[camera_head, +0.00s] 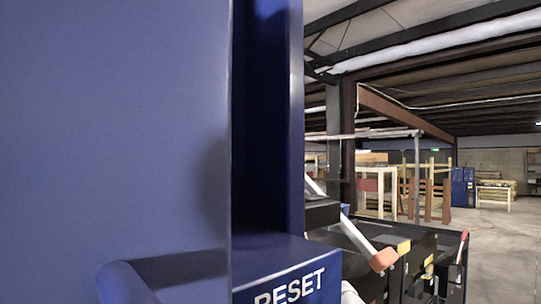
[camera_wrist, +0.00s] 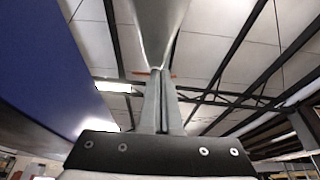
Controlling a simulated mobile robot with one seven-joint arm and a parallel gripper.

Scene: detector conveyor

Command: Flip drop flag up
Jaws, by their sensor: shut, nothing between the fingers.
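In the wrist view, my gripper (camera_wrist: 157,72) points up toward the ceiling, its two grey fingers together and nothing held between them. A grey tapered piece (camera_wrist: 150,25) comes down from the top edge and narrows toward the fingertips; I cannot tell whether it touches them or whether it is the drop flag. In the head view, a pale lever with an orange end (camera_head: 383,260) slants down to the right beside a black machine. I cannot tell which part is the drop flag. My gripper does not show in the head view.
A large blue panel (camera_head: 115,130) fills the left of the head view; a blue surface (camera_wrist: 45,60) is close at left in the wrist view. A blue box marked RESET (camera_head: 290,270) juts out beside the panel. Open floor (camera_head: 505,240) lies at the far right.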

